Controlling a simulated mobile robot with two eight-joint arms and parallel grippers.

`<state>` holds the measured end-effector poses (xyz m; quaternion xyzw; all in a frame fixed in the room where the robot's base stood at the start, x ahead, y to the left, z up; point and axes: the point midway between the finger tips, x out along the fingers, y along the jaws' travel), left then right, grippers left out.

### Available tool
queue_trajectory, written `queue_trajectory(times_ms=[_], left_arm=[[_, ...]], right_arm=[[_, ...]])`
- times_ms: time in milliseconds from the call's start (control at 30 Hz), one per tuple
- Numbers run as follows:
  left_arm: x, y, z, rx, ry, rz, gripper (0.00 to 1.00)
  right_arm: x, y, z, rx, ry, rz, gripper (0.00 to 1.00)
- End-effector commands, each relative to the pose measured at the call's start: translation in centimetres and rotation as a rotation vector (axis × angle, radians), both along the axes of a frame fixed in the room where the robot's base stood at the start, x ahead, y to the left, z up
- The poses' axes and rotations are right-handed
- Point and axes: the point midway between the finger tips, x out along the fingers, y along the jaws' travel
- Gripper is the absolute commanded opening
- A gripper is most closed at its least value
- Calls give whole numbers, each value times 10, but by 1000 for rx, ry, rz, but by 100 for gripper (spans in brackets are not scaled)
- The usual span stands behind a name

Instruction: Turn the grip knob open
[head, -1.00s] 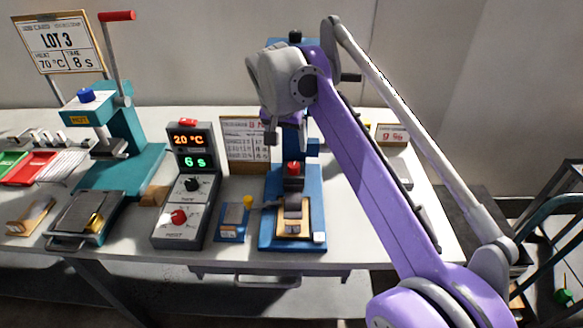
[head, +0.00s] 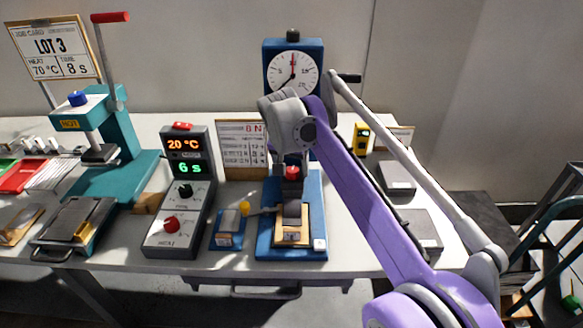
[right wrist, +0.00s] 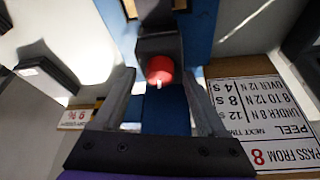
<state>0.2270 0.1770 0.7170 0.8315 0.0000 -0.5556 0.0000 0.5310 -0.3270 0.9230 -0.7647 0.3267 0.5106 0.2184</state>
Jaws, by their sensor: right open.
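The red grip knob (head: 292,172) sits on a dark clamp block of the blue tester (head: 265,228), below its white dial. In the right wrist view the knob (right wrist: 160,68) shows a small white mark pointing down in the picture. My right gripper (head: 287,155) is above and close to the knob, partly hidden by its own wrist in the head view. In the right wrist view its two grey fingers (right wrist: 158,82) stand apart, open, on either side of the knob, with visible gaps. My left gripper is not in view.
A control box (head: 183,143) reading 20 °C and 6 s stands left of the tester, with a teal press (head: 125,150) beyond. A peel card (head: 240,140) stands behind. Grey plates (head: 397,178) and a yellow device (head: 362,137) are right. My purple arm crosses the table's right side.

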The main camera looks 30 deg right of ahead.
Motion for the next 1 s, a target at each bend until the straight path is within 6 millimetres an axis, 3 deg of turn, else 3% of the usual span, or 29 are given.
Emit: queue_trajectory(times_ms=[67, 500, 767, 1000], left_arm=[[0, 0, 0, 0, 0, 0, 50], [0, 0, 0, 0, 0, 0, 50], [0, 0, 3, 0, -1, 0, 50], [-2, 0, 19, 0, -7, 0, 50]], right_arm=[[0, 0, 0, 0, 0, 0, 74], [0, 0, 0, 0, 0, 0, 0], [0, 0, 1, 0, 0, 14, 0], [-2, 0, 3, 1, 0, 111, 0]])
